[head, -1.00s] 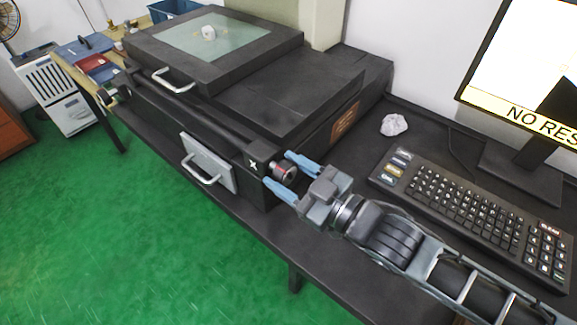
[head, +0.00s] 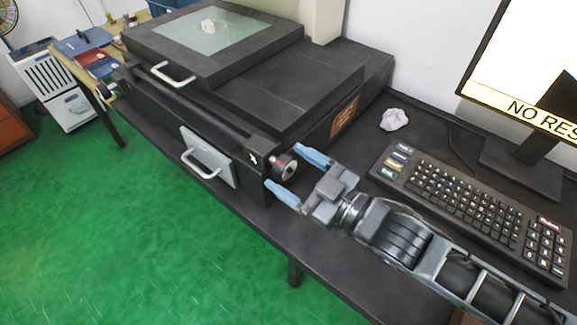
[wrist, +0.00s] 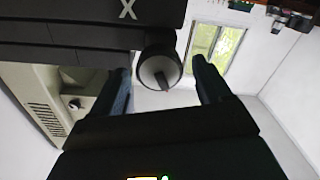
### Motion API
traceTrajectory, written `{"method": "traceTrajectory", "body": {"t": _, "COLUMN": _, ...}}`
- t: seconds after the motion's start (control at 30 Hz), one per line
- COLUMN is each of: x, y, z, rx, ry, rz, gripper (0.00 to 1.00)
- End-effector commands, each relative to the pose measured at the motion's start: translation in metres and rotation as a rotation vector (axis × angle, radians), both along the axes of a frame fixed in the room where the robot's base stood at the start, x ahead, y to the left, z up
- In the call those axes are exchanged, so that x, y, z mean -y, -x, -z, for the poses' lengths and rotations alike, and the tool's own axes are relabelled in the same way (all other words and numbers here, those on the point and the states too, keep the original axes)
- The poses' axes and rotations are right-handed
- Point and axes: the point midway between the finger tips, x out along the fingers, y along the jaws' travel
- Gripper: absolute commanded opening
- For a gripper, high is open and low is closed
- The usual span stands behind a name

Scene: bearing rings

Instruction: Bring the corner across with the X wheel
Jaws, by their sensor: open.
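The X wheel (head: 286,167) is a dark round knob with a paler end face, on the front corner of the black machine beside a white X mark. My gripper (head: 283,167) is open, with one blue finger on each side of the wheel. The wrist view shows the wheel (wrist: 159,70) between the spread fingers, with visible gaps. Which corner is meant cannot be told from these views.
A monitor (head: 525,75) with a partly cut-off "NO RES" banner stands at the right. A keyboard (head: 470,205) and a crumpled white lump (head: 394,119) lie on the dark desk near my arm. A grey panel with a handle (head: 208,157) is on the machine's front.

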Motion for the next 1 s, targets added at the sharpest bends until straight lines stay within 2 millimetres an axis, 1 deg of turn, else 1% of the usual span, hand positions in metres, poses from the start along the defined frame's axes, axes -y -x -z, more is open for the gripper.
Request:
{"method": "traceTrajectory", "body": {"t": 0.03, "x": 0.007, "y": 0.003, "z": 0.0, "rx": 0.002, "ry": 0.001, "rz": 0.003, "gripper": 0.78}}
{"method": "traceTrajectory", "body": {"t": 0.2, "x": 0.027, "y": 0.019, "z": 0.001, "rx": 0.001, "ry": 0.002, "rz": 0.003, "gripper": 0.78}}
{"method": "traceTrajectory", "body": {"t": 0.4, "x": 0.045, "y": 0.034, "z": 0.0, "rx": 0.001, "ry": 0.0, "rz": 0.001, "gripper": 0.78}}
{"method": "traceTrajectory", "body": {"t": 0.6, "x": 0.051, "y": 0.04, "z": 0.0, "rx": -0.001, "ry": -0.001, "rz": 0.0, "gripper": 0.78}}
{"method": "traceTrajectory", "body": {"t": 1.0, "x": 0.051, "y": 0.04, "z": 0.0, "rx": -0.001, "ry": -0.001, "rz": 0.0, "gripper": 0.78}}
